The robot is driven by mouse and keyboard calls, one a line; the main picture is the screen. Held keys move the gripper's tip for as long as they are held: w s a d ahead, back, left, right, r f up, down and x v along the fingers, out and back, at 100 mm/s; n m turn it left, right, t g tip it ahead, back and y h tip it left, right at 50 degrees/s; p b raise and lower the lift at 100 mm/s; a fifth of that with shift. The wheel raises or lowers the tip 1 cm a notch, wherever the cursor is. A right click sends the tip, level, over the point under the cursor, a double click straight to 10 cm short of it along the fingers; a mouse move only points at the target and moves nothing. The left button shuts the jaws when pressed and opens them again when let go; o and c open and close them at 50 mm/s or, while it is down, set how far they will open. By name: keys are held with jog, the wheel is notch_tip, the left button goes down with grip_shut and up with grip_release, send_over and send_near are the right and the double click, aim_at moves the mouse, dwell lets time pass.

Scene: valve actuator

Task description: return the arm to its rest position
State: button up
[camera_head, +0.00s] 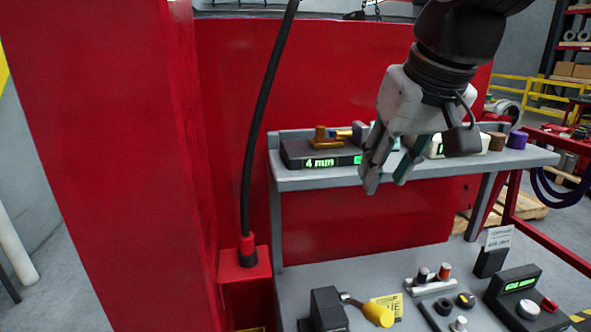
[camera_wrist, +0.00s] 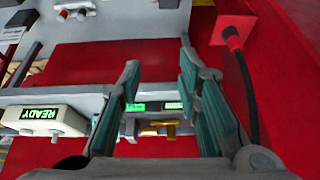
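My gripper (camera_head: 386,183) hangs in front of the grey upper shelf (camera_head: 320,181) in the head view, fingers pointing down and to the left. In the wrist view, its two teal-padded fingers (camera_wrist: 158,60) stand apart with nothing held between them. The gripper is open and empty. Behind it on the shelf is a dark box (camera_head: 300,153) with a green "4 mm" display and a brass-coloured piece (camera_head: 321,137) on it. The brass piece also shows between the fingers in the wrist view (camera_wrist: 158,129). My gripper partly hides the shelf's middle.
A lower bench holds a yellow-ended lever (camera_head: 378,313), a dark control box (camera_head: 520,296) and small knobs. A black cable (camera_head: 262,110) runs down to a red box (camera_head: 245,270) at the left. A large red wall (camera_head: 100,120) stands left. A white box reading "READY" (camera_wrist: 45,120) sits on the shelf.

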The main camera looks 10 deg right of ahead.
jog(key=shift+s+a+f, duration=0.1)
jog(key=shift+s+f, duration=0.3)
jog(key=shift+s, duration=0.05)
jog(key=s+f, duration=0.9)
jog(key=f, duration=0.1)
jog(key=shift+s+a, duration=0.2)
jog(key=shift+a, duration=0.15)
